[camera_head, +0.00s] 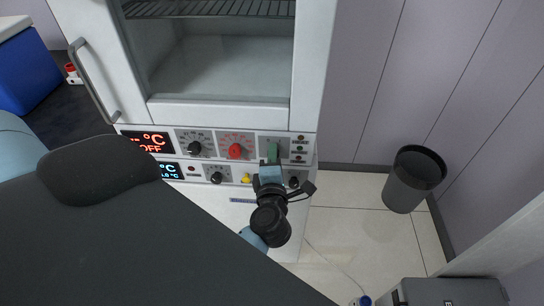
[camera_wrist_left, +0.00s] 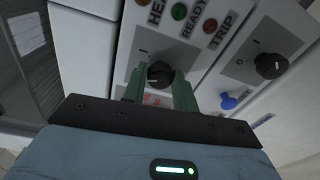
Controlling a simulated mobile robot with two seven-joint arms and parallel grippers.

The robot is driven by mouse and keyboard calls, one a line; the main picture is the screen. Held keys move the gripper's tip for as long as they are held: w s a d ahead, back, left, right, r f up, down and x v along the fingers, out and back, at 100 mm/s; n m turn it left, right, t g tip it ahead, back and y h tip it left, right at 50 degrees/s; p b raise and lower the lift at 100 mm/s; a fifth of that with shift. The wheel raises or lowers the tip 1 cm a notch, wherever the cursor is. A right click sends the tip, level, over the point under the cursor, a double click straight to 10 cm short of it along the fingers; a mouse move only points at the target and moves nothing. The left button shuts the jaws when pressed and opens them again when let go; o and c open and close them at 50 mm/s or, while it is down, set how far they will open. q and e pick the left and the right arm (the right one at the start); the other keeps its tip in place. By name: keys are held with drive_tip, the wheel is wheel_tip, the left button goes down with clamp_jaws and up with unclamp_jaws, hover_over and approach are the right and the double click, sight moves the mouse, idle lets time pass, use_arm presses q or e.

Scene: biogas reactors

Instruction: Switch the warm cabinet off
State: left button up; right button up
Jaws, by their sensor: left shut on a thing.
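The warm cabinet (camera_head: 222,111) is white with a glass door and a control panel below it. Its upper display (camera_head: 148,142) shows red digits and "OFF"; a cyan display (camera_head: 171,170) sits below. My left gripper (camera_head: 272,150) is at the right part of the upper panel row. In the left wrist view its green fingers are shut on a black rotary knob (camera_wrist_left: 159,73), one finger on each side. An "I" mark shows beside the knob; the other marks are partly hidden. My right gripper is not in view.
A black dial (camera_head: 194,148) and a red dial (camera_head: 235,151) lie left of my gripper. A yellow knob (camera_head: 246,178) is below. A dark bin (camera_head: 413,178) stands on the floor to the right.

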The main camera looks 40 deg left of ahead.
use_arm(q)
drive_tip(key=shift+n, duration=1.1)
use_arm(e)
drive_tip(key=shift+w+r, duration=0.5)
use_arm(q)
drive_tip(key=o, duration=1)
drive_tip(key=shift+c, duration=0.2)
